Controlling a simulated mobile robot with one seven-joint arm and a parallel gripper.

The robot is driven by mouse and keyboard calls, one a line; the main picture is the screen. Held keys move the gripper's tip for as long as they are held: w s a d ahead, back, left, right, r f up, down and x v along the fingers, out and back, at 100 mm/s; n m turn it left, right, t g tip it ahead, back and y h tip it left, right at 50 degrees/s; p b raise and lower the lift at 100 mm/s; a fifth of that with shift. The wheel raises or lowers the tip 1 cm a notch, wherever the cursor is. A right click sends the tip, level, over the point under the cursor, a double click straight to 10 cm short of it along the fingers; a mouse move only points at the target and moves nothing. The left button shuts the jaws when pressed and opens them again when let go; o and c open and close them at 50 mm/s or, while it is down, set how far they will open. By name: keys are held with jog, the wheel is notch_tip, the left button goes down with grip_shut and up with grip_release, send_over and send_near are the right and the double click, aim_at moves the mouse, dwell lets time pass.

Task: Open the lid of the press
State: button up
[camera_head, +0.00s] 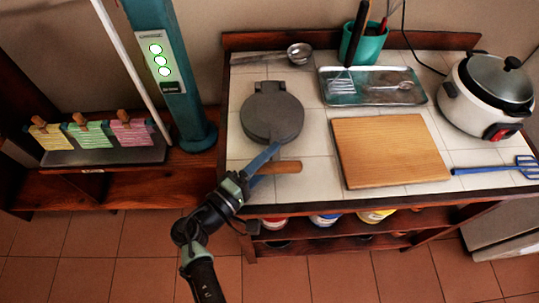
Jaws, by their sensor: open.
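The press (271,114) is a dark grey round plate with a hinge block at its back, lying flat and closed on the left part of the white tiled counter. A wooden handle (281,167) lies at its front, pointing right, and a blue bar runs beside it. My gripper (266,156) reaches up from the lower left to the front edge of the press, by the handle. It is open. Its fingertips are small here, and I cannot tell whether they touch the handle or the lid.
A wooden board (390,150) lies right of the press. A metal tray (373,87) with utensils, a ladle (299,53) and a green utensil cup (364,45) are behind. A rice cooker (487,95) and blue spatula (495,170) are at right. A teal column (168,80) stands at left.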

jog(key=shift+w, duration=0.1)
jog(key=c, duration=0.9)
grip_shut()
jog(key=shift+r, duration=0.2)
dwell(0.3)
